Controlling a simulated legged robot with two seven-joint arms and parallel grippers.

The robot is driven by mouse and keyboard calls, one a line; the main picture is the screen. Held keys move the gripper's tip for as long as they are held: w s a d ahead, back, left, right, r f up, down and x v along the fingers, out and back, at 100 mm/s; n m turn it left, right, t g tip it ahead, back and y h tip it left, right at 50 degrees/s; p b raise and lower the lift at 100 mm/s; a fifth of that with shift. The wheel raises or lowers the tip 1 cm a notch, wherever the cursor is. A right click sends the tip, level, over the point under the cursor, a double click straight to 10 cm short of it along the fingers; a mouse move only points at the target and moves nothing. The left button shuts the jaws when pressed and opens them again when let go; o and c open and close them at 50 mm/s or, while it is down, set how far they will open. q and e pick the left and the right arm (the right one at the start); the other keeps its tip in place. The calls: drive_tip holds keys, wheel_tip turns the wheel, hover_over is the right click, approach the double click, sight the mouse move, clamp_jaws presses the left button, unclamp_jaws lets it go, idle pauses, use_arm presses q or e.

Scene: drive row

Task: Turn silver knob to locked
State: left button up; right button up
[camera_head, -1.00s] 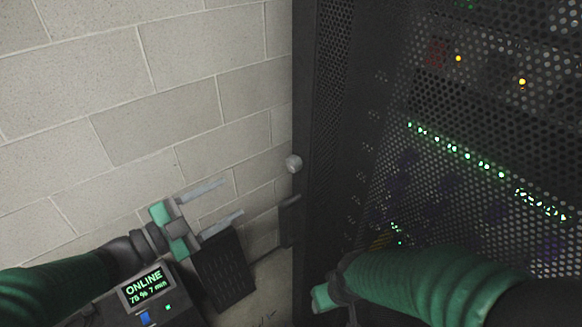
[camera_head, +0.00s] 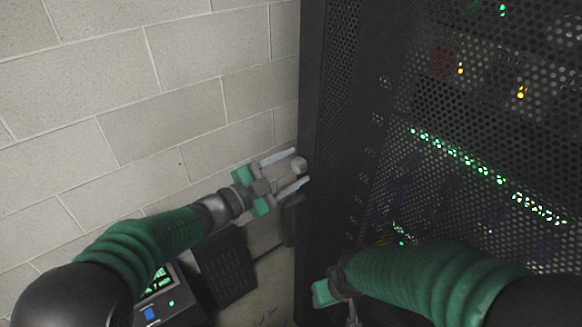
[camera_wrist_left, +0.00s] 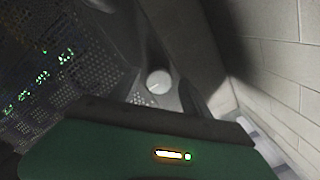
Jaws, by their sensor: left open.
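The silver knob (camera_head: 298,165) is a small round knob on the dark edge of the server rack, near the middle of the head view. It also shows as a pale disc with a faint line in the left wrist view (camera_wrist_left: 159,82). My left gripper (camera_head: 300,168) is open, with one finger above the knob and one below it. I cannot tell whether the fingers touch it. My right gripper (camera_head: 335,293) is low in the head view, in front of the rack; its fingertips are not clear. No locked marking is readable.
The perforated rack door (camera_head: 460,110) with green and amber lights fills the right side. A pale block wall (camera_head: 130,90) stands at left. A dark handle (camera_head: 291,220) sits just below the knob. A dark box with a lit screen (camera_head: 160,285) is at lower left.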

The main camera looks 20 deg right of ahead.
use_arm(q)
drive_tip(key=shift+d, duration=0.35)
drive_tip(key=c, duration=0.6)
clamp_jaws()
drive_tip(key=shift+a, duration=0.15)
drive_tip(key=shift+r+n+p, duration=0.15)
drive_tip(key=shift+n+p, duration=0.75)
drive_tip(key=shift+p, duration=0.35)
drive_tip(key=n+p, duration=0.8)
drive_tip(key=p, duration=0.1)
drive_tip(key=shift+r+n+g, duration=0.15)
drive_tip(key=shift+n+g, duration=0.15)
drive_tip(key=shift+n, duration=0.1)
drive_tip(key=n+p, duration=0.3)
drive_tip(key=shift+w, duration=0.15)
drive_tip(key=shift+f+n+p, duration=0.2)
drive_tip(key=shift+n+p, duration=0.85)
drive_tip(key=shift+n, duration=0.85)
